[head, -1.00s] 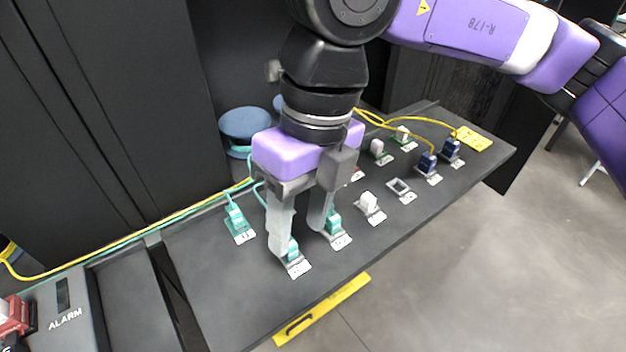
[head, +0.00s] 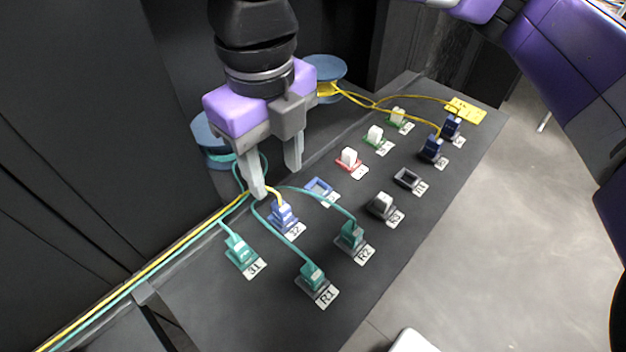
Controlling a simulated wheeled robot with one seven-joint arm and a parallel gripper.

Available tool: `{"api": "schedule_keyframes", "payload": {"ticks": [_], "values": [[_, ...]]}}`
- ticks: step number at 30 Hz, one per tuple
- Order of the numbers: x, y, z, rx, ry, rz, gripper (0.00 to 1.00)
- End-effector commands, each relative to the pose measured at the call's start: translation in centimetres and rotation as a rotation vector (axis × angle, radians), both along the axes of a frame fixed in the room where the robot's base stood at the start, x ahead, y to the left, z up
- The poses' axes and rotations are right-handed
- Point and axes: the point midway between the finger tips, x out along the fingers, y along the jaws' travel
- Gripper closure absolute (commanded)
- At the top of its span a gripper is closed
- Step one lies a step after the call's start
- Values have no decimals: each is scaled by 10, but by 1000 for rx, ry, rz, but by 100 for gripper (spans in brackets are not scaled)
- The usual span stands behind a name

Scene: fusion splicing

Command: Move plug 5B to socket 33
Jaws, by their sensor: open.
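My gripper (head: 276,182) is open, with nothing between its fingers. Its fingers point down over the back of the board, behind the blue plug (head: 283,215) in the socket labelled 32. An empty blue socket frame (head: 319,187) lies just right of that plug; its label is too small to read. Two dark blue plugs, a nearer one (head: 432,150) and a farther one (head: 452,127), sit at the far right, near a yellow cable. No plug marking 5B is legible, so I cannot tell which plug it is.
Teal plugs sit at 31 (head: 241,250), R1 (head: 312,276) and R2 (head: 351,237). White-capped red (head: 348,158) and green (head: 375,136) sockets line the back. Teal and yellow cables cross near my fingers.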

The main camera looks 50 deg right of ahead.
Motion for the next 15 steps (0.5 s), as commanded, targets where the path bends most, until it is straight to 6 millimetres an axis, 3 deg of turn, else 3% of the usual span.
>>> {"api": "schedule_keyframes", "payload": {"ticks": [8, 15], "values": [[0, 0, -3, 1, 1, 1, 53], [0, 0, -22, 2, 2, 1, 53]]}}
